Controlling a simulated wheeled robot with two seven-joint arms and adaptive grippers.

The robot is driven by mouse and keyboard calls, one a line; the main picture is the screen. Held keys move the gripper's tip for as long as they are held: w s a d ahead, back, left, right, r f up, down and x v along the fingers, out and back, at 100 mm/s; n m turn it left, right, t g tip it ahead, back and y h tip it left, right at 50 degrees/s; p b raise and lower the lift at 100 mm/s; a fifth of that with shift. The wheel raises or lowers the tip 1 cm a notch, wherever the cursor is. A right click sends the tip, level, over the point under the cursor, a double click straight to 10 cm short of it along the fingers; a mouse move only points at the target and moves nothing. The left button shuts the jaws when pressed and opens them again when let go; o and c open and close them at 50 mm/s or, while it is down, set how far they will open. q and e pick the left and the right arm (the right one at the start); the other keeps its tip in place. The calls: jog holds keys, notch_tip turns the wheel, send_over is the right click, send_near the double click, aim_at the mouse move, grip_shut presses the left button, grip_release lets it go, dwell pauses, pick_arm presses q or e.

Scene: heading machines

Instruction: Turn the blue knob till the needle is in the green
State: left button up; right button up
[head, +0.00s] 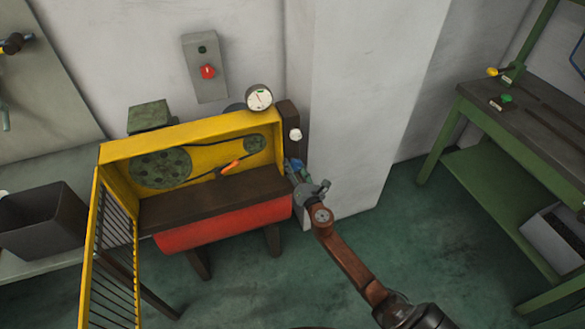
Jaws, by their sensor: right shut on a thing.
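The blue knob (296,164) sits low on a dark upright panel at the right end of the yellow machine, and my right gripper (300,173) is at it, shut on it. The gripper hides much of the knob. The round white gauge (259,97) stands above the machine's right corner. It has a dark needle and a small green patch near the top of its dial. The dial is too small to tell whether the needle lies in the green. My left gripper is not in view.
The yellow machine housing (182,133) stands open, with its barred door (110,260) swung out at the left. A white knob (295,135) is above the blue one. A wall box with a red button (208,72) hangs behind. A green workbench (520,110) stands right; floor between is clear.

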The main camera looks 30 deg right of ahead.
jog(key=m, duration=0.5)
jog(key=shift+w+a+r+b, duration=0.15)
jog(key=shift+a+r+b, duration=0.1)
jog(key=shift+b, duration=0.15)
jog(key=shift+d+r+m, duration=0.1)
jog(key=shift+r+m, duration=0.1)
jog(key=shift+m, duration=1.9)
jog(key=o, duration=1.2)
jog(key=shift+f, duration=0.15)
jog(key=shift+c, duration=0.2)
